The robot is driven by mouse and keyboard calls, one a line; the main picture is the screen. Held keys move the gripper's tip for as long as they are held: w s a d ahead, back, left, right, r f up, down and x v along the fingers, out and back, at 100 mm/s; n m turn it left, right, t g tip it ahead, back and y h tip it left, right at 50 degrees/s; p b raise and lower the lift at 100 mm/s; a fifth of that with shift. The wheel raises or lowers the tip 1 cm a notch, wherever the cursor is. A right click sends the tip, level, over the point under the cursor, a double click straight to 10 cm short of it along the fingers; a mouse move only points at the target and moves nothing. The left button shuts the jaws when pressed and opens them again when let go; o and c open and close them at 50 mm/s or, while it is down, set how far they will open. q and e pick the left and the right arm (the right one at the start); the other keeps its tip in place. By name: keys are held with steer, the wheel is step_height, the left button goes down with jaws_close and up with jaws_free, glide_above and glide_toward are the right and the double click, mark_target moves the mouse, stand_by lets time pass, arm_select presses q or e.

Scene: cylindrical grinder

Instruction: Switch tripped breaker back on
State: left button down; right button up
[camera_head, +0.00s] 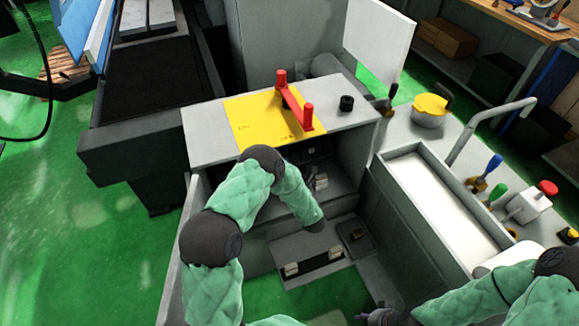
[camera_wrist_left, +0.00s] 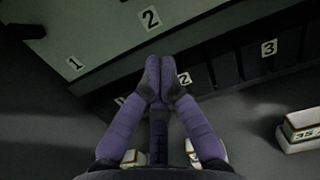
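The open electrical cabinet (camera_head: 190,235) stands in the middle of the head view. In the left wrist view, dark breakers (camera_wrist_left: 228,68) sit in a row on the right, near small number plates 2 (camera_wrist_left: 184,78) and 3 (camera_wrist_left: 269,47). I cannot tell which breaker is tripped. My left gripper (camera_wrist_left: 162,88) has purple fingers with their tips together, nothing visible between them, in front of the row's left end beside plate 2. Contact cannot be told. In the head view my left arm reaches down into the cabinet. My right gripper (camera_head: 383,317) is at the bottom edge, partly cut off.
A yellow plate (camera_head: 245,115) with a red handle (camera_head: 292,106) lies on the cabinet top. White terminal blocks (camera_head: 320,182) are inside, one showing large in the left wrist view (camera_wrist_left: 300,130). Coloured levers (camera_head: 488,170) stand on the right. Cabinet walls enclose my left arm.

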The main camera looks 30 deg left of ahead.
arm_select(q)
steer(key=w+a+r+b, duration=0.2)
steer(key=w+a+r, duration=0.1)
steer(key=a+r, duration=0.1)
steer(key=shift+w, duration=0.15)
stand_by(0.4)
steer(key=shift+r, duration=0.15)
